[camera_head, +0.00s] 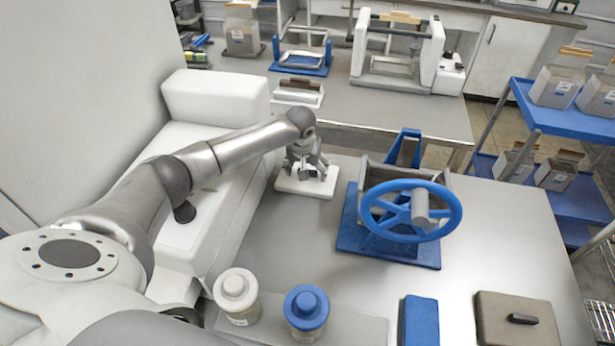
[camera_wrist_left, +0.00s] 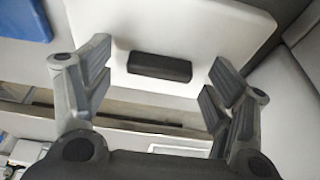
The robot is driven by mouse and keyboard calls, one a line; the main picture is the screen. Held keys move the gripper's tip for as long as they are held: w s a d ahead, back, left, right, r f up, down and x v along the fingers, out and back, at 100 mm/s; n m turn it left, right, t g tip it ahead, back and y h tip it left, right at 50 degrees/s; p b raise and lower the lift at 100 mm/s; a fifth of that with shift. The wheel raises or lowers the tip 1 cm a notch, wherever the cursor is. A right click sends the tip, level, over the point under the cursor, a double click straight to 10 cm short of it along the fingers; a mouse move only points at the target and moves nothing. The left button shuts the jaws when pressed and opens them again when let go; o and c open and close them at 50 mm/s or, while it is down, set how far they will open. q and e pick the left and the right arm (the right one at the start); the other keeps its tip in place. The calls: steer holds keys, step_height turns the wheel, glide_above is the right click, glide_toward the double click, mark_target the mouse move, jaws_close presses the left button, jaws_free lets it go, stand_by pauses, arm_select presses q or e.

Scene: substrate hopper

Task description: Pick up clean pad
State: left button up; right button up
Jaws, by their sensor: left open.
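A white pad (camera_head: 296,185) lies on the grey table, left of the blue handwheel. Its dark handle bar shows in the left wrist view (camera_wrist_left: 159,67), on the white top of the pad (camera_wrist_left: 205,28). My left gripper (camera_head: 309,173) is over the pad and points down. In the left wrist view its two fingers (camera_wrist_left: 162,66) are spread wide, one on each side of the handle, with gaps to it. It holds nothing. In the head view the fingers hide most of the handle. My right gripper is not in view.
The blue handwheel (camera_head: 412,210) on its blue base stands right of the pad. A white-lidded jar (camera_head: 236,295), a blue-lidded jar (camera_head: 306,310) and a brown plate with a dark handle (camera_head: 517,322) are in front. A white padded block (camera_head: 218,100) borders the table's left side.

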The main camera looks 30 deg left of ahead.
arm_select(q)
steer(key=shift+c, duration=0.3)
steer(key=c, duration=1.1)
steer(key=shift+r, duration=0.1)
